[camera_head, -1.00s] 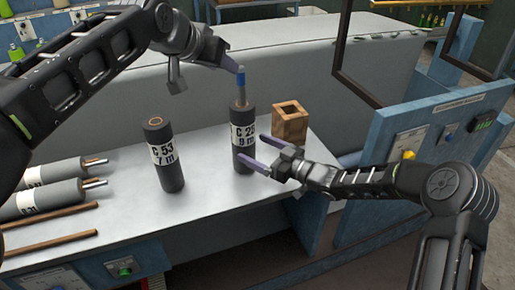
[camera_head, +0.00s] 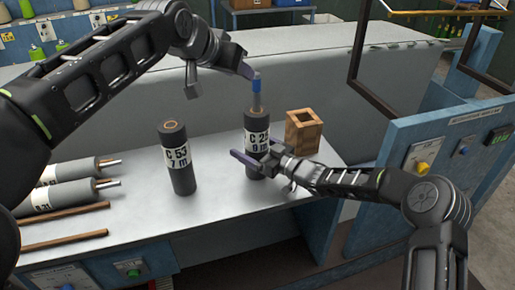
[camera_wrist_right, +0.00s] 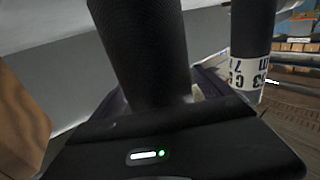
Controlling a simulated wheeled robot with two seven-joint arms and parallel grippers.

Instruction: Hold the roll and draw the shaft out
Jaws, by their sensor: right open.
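A dark upright roll labelled C 2-something (camera_head: 257,165) stands on the bench, its label partly covered. In the right wrist view the dark roll (camera_wrist_right: 145,50) rises close in front of the gripper.
A second upright roll, C 53 (camera_head: 179,165), stands to the left. An open wooden box (camera_head: 303,135) is close on the right. Two rolls with shafts (camera_head: 65,190) and two brown rods (camera_head: 65,242) lie at the left. The bench front (camera_head: 215,210) is clear.

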